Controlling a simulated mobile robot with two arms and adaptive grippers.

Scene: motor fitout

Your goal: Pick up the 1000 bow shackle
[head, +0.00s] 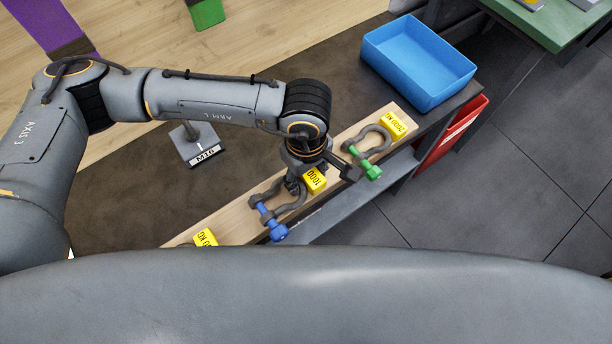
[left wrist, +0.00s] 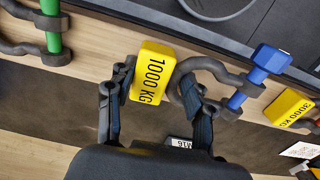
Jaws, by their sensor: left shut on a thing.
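The 1000 bow shackle, a dark grey bow with a blue pin (head: 270,222), is at the middle of the wooden board (head: 235,220) in the head view. Its yellow 1000 KG tag (head: 314,181) is by the closed end of the bow. My left gripper (head: 293,184) is down at that end. In the left wrist view, the left gripper's fingers (left wrist: 158,88) stand either side of the yellow tag (left wrist: 150,72) and the bow's end, with the right finger at the bow (left wrist: 215,72). It is shut on the shackle. I cannot tell whether the shackle is clear of the board. My right gripper is out of view.
A green-pinned shackle (head: 368,165) with a 2000 KG tag (head: 393,125) is further up the board. A blue bin (head: 417,60) stands at the table's far corner. A small M16-labelled stand (head: 197,145) is behind the board.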

